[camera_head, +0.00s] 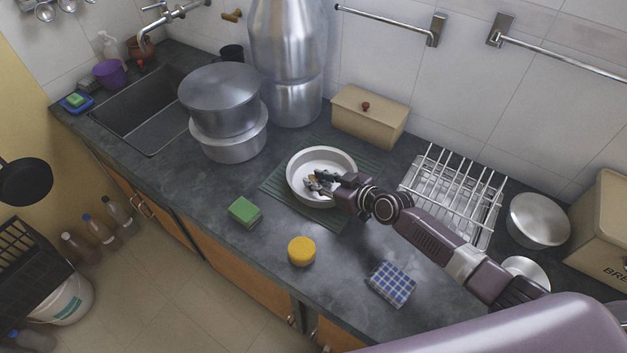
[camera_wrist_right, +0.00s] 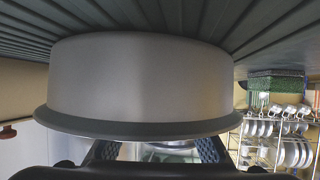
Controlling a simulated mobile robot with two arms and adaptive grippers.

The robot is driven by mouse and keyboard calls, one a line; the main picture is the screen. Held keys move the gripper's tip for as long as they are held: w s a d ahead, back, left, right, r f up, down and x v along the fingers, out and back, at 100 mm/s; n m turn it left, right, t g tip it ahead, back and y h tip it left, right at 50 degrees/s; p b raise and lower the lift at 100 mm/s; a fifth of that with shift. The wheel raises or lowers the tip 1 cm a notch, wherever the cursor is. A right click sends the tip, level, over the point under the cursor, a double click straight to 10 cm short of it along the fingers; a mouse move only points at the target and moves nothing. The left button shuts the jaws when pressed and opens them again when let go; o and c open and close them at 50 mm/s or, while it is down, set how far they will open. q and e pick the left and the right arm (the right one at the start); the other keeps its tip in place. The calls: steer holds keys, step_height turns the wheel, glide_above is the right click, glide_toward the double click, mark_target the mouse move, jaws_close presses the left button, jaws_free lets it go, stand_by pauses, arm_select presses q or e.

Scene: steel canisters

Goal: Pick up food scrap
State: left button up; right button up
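A round white bowl (camera_head: 298,187) stands on a dark green ribbed mat (camera_head: 275,184) in the head view. Its pale outer wall (camera_wrist_right: 140,80) fills much of the right wrist view, which looks upside down. My right gripper (camera_head: 318,182) reaches over the bowl's right rim, with its fingertips inside the bowl. In the right wrist view its two fingers show apart beyond the rim, partly hidden by the bowl. A small brownish bit, perhaps the food scrap (camera_head: 312,178), shows between the fingertips; its shape is unclear. My left gripper is not in view.
Nearby are a green sponge (camera_head: 244,212), a yellow round item (camera_head: 301,251) and a folded checked cloth (camera_head: 391,284). A steel rack (camera_head: 452,195) stands to the right, under my arm. A beige lidded box (camera_head: 369,117) and large pots (camera_head: 228,120) stand behind.

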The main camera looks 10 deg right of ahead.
steer(key=c, duration=0.3)
